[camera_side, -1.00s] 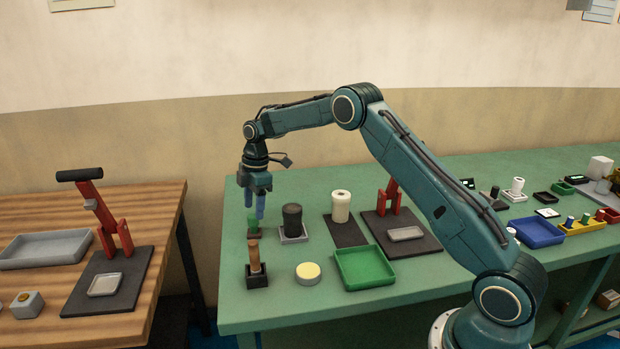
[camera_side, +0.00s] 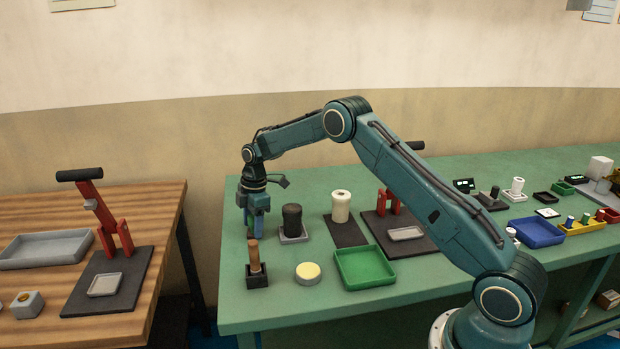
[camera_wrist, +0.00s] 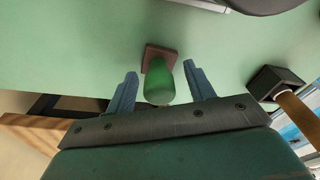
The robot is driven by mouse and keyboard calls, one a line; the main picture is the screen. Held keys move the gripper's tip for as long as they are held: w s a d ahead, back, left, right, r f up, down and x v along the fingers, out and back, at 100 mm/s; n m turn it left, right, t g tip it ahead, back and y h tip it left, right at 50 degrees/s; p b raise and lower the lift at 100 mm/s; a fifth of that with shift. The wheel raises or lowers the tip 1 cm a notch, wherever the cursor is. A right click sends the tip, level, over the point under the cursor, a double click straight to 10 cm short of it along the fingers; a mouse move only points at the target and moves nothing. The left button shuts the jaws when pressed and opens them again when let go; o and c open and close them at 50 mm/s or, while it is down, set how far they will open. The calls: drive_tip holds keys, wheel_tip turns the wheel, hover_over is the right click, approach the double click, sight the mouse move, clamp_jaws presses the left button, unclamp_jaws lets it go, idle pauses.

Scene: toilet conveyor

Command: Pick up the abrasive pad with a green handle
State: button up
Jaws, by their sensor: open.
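The abrasive pad with a green handle shows in the wrist view: its green handle (camera_wrist: 159,84) stands up from a square brown base (camera_wrist: 152,53) on the green table. My gripper (camera_wrist: 160,88) is open, with one blue finger on each side of the handle and a visible gap to each. In the side view my gripper (camera_side: 253,222) points down near the table's far left corner. There its fingers largely hide the pad.
A wooden handle (camera_side: 254,256) stands in a black holder close in front. A black cylinder (camera_side: 292,218) on a grey base is just right. A round yellow-topped tin (camera_side: 308,272) and a green tray (camera_side: 366,268) lie nearer the front edge.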

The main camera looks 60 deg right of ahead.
sight(253, 216)
idle(0.4)
drive_tip(key=c, duration=1)
drive_tip(key=shift+r, duration=0.1)
drive_tip(key=shift+c, duration=0.2)
drive_tip(key=shift+r, duration=4.95)
drive_tip(key=shift+d, duration=0.1)
drive_tip(key=s+d+r, duration=0.7)
drive_tip(key=s+d, duration=0.1)
drive_tip(key=s, duration=0.3)
